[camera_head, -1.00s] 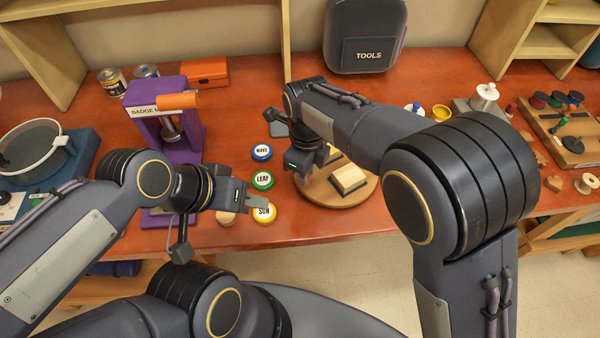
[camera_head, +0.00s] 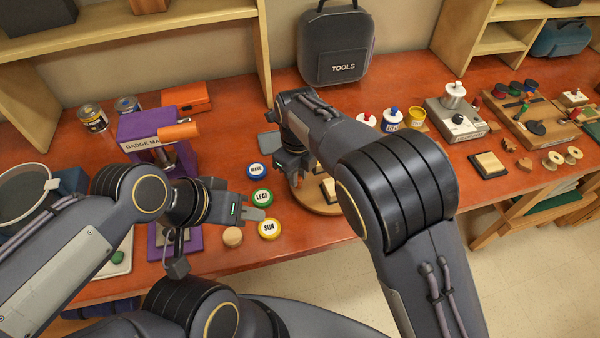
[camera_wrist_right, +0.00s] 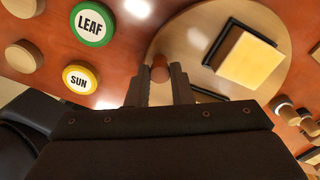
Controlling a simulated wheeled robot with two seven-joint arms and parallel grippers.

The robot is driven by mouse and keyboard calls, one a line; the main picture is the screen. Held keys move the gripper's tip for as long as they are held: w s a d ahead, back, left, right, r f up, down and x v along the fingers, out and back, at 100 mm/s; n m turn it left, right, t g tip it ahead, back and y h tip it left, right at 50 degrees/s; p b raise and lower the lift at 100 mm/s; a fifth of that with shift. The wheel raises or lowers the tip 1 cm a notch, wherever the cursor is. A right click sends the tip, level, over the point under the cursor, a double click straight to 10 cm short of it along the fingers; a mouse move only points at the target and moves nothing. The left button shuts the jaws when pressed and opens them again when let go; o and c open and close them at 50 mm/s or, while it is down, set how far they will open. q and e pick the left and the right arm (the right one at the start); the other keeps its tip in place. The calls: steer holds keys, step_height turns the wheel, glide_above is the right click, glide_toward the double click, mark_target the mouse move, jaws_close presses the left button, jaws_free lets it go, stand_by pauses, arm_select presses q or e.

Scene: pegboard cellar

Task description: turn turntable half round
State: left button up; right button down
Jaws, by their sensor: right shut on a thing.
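The turntable (camera_head: 318,207) is a round wooden disc on the red bench, partly hidden behind my right arm in the head view. The right wrist view shows the disc (camera_wrist_right: 188,38) with a yellow-topped block in a dark frame (camera_wrist_right: 245,58) on it. My right gripper (camera_head: 293,178) is at the disc's left part. In the right wrist view its fingers (camera_wrist_right: 159,80) are shut on a small brown peg (camera_wrist_right: 159,67) at the disc's rim. My left gripper (camera_head: 262,207) is empty and looks open, above the bench beside the badges, away from the turntable.
WAVE (camera_head: 258,171), LEAF (camera_head: 262,198) and SUN (camera_head: 269,229) badges lie left of the turntable. A purple badge press (camera_head: 150,135) stands further left. A TOOLS case (camera_head: 335,50) is behind. Paint pots (camera_head: 390,118) and a grey device (camera_head: 458,122) stand to the right.

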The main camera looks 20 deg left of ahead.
steer(key=shift+w+a+m, duration=0.15)
steer(key=shift+w+m, duration=0.1)
steer(key=shift+m, duration=0.15)
steer(key=shift+w, duration=0.1)
stand_by(0.4)
steer(key=c, duration=1.3)
jaws_free()
steer(key=shift+r, duration=0.1)
step_height(320, 180, up, 8)
steer(key=shift+f+b, duration=0.2)
steer(key=shift+b, duration=0.2)
